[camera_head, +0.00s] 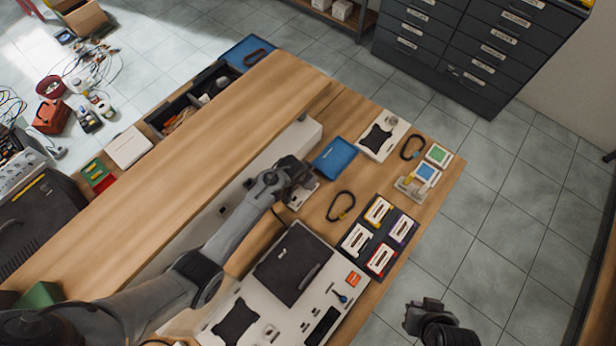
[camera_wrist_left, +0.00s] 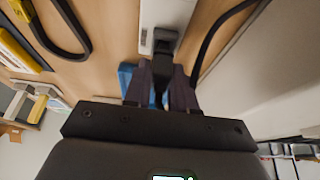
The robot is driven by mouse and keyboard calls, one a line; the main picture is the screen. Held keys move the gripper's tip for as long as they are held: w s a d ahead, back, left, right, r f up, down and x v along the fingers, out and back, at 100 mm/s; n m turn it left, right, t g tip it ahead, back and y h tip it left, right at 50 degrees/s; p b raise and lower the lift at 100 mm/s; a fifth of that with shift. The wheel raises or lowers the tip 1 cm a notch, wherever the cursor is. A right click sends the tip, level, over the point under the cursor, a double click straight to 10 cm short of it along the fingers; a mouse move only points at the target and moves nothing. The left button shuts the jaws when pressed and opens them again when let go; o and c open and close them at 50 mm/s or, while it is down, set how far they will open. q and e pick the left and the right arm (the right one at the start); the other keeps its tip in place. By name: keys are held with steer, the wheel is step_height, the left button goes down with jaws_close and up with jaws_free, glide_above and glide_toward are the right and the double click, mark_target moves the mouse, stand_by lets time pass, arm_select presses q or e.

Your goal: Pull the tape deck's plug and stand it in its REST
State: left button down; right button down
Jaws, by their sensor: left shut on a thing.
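My left gripper (camera_head: 303,178) is over the workbench beside a small white block (camera_head: 302,195). In the left wrist view the left gripper (camera_wrist_left: 163,88) is shut on a dark plug (camera_wrist_left: 164,42), which is against the end of the white block (camera_wrist_left: 168,12). I cannot tell whether the plug is still seated. A black cable (camera_wrist_left: 207,45) runs close by on the right. The tape deck (camera_head: 235,322), pale with a dark lid, lies nearer on the bench. No holder readable as REST shows. My right gripper (camera_head: 425,308) is off the bench's right side; its jaws are unclear.
A blue tray (camera_head: 334,158), a black loop cable (camera_head: 341,206) and a dark tray of cassettes (camera_head: 378,238) lie close to the left gripper. A grey stand (camera_head: 407,188) is farther right. A raised wooden shelf (camera_head: 200,165) runs along the left.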

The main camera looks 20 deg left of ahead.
arm_select(q)
steer(key=shift+f+b, duration=0.3)
steer(key=shift+f, duration=0.25)
stand_by(0.4)
stand_by(0.4)
steer(key=c, duration=0.8)
jaws_free()
steer(key=shift+c, duration=0.2)
steer(key=shift+r, duration=0.15)
steer(key=w+p+v, duration=0.1)
steer(key=p+v, duration=0.6)
steer(key=v, duration=0.8)
steer(key=shift+w+d+r+p, duration=0.3)
steer(key=shift+w+r+p, duration=0.05)
steer(key=shift+r+p, duration=0.1)
